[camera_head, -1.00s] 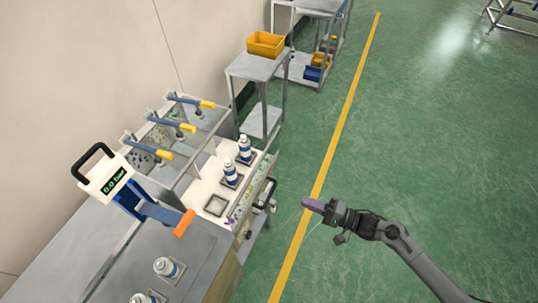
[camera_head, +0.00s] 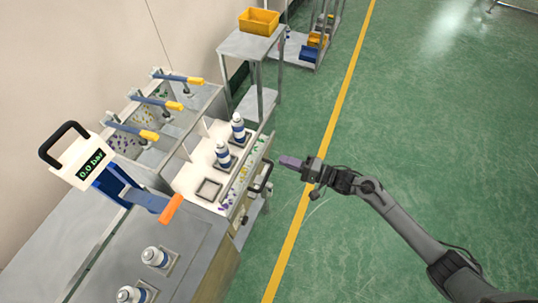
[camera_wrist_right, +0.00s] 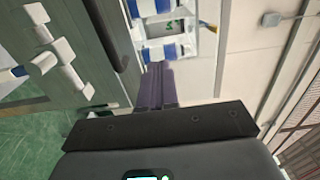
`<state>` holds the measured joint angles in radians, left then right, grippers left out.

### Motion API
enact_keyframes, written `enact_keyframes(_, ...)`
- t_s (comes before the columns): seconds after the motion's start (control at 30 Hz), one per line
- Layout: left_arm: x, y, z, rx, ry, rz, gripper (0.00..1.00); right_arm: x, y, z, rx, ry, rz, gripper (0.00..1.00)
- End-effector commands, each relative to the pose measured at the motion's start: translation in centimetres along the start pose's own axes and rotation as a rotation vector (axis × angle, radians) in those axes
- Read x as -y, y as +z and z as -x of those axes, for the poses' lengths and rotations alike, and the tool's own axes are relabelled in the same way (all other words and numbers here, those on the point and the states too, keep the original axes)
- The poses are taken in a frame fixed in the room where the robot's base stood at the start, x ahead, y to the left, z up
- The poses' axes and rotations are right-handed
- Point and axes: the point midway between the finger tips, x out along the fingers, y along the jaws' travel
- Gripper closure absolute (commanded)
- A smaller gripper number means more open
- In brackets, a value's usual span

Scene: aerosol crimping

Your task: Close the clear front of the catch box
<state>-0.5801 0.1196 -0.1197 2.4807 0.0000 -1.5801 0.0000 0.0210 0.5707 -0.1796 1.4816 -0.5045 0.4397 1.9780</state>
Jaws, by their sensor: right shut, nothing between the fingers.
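The catch box (camera_head: 224,207) is the long bin along the right side of the white station, with small coloured pieces inside. Its clear front (camera_head: 256,163) runs along the floor side and carries a black handle (camera_head: 264,177). I cannot tell how far the front stands open. My right gripper (camera_head: 283,160), with purple fingers, is shut and empty, just right of the front and apart from the handle in the head view. Its fingers (camera_wrist_right: 155,85) point toward the station in the right wrist view. My left gripper is not in view.
Two blue-and-white cans (camera_head: 238,130) stand on the white station top (camera_head: 188,180) beside the box. A white gauge unit (camera_head: 82,165) with an orange-handled lever is at the left. A grey side table (camera_head: 246,46) stands beyond. The green floor right of the box is clear.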

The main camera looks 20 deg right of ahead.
Motion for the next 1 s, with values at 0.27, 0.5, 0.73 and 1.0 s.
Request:
enact_keyframes(0.27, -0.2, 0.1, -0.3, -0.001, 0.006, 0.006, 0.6, 0.0, -0.1, -4.5, 0.0, 0.0, 0.001, 1.0)
enact_keyframes(0.5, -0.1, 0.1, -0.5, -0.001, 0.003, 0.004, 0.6, 0.0, 0.0, -6.3, -0.001, 0.0, 0.0, 1.0)
enact_keyframes(0.73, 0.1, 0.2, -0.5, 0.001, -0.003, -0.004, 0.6, 0.0, 0.0, -6.7, -0.001, 0.0, 0.001, 1.0)
enact_keyframes(1.0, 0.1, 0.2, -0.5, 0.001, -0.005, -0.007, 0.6, 0.0, 0.0, -6.6, -0.002, 0.0, 0.001, 1.0)
